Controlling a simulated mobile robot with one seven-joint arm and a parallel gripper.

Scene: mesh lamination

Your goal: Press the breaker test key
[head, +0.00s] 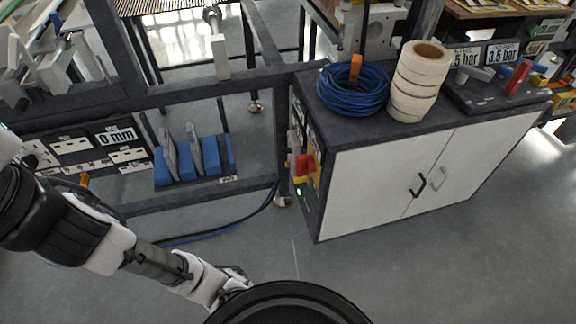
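On the left side of the white cabinet is a red and yellow switch unit (304,166), seen edge-on, with a small green light (299,192) below it. A grey box (295,142) is mounted just above it. I cannot single out the breaker test key at this angle and size. My gripper (236,279) is low in the picture, below and left of the switch unit and apart from it. Its fingers are small and partly merge with a black round edge, so I cannot tell whether they are open or shut.
The white cabinet (375,185) carries a blue hose coil (352,98) and a stack of cream rolls (418,85). A dark frame (200,92) stands at left, with blue blocks (195,172) and a "0 mm" display (117,135). Cables lie along its foot. Grey floor (270,245) is clear before the cabinet.

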